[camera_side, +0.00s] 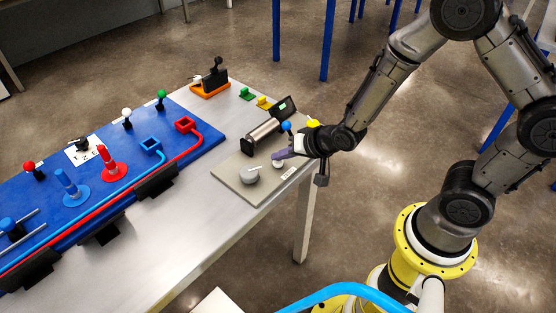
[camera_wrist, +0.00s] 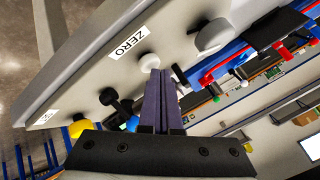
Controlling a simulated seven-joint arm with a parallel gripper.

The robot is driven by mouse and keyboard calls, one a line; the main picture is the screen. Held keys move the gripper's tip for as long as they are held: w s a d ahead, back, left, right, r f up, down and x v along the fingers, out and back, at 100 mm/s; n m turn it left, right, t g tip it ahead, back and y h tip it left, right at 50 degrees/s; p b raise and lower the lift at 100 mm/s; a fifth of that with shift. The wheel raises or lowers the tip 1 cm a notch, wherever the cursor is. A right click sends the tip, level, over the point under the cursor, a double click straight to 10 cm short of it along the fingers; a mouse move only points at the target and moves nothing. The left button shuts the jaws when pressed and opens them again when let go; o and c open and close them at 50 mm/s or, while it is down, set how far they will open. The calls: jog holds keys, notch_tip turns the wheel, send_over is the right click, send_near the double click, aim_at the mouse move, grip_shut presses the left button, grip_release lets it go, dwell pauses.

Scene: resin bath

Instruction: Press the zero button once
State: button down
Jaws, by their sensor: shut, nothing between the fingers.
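The zero button is a small round white button (camera_wrist: 149,61) beside a white ZERO label (camera_wrist: 130,43) in the wrist view. In the side view, the button (camera_side: 278,164) sits on a grey panel (camera_side: 232,178) at the table's right end. My gripper (camera_wrist: 157,72) has its purple fingers shut together and empty, with their tips right at the button's edge in the wrist view. In the side view, my gripper (camera_side: 277,156) is just above and behind the button. I cannot tell whether the tips touch it.
A grey knob (camera_side: 250,175) stands left of the button on the panel. A metal cylinder (camera_side: 262,133), a small display (camera_side: 285,106) and a blue ball lever (camera_side: 286,126) are behind. A blue board (camera_side: 205,140) with levers and pipes fills the table's left part.

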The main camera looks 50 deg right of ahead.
aim_at(282, 164)
jog(key=shift+f, duration=0.3)
dwell(0.4)
jog(key=shift+s+r, duration=0.1)
jog(key=shift+r, duration=0.85)
jog(key=shift+r, duration=0.1)
jog(key=shift+r, duration=2.4)
